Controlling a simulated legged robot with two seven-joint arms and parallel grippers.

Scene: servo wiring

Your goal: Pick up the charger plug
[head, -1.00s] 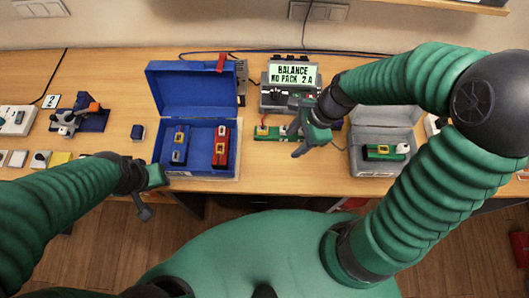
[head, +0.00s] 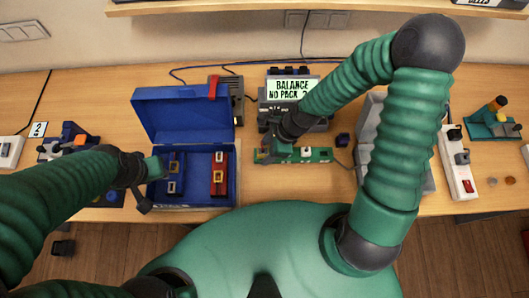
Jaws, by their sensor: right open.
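The charger (head: 291,92) stands at the back of the bench, its screen reading "BALANCE NO PACK". My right gripper (head: 273,152) is open, pointing down in front of the charger, over the left part of a green board (head: 320,155). A small orange-yellow part shows beside the gripper at the board's left end. I cannot tell whether it is the charger plug, and the gripper covers much of that spot. My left gripper (head: 150,186) hangs at the front left corner of the blue case (head: 185,107). I cannot tell its jaw state.
The open blue case holds a blue pack (head: 175,175) and a red pack (head: 219,174). A grey case (head: 368,125) is partly behind my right arm. A power strip (head: 457,165) lies to the right. A small dark block (head: 343,140) sits beside the board.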

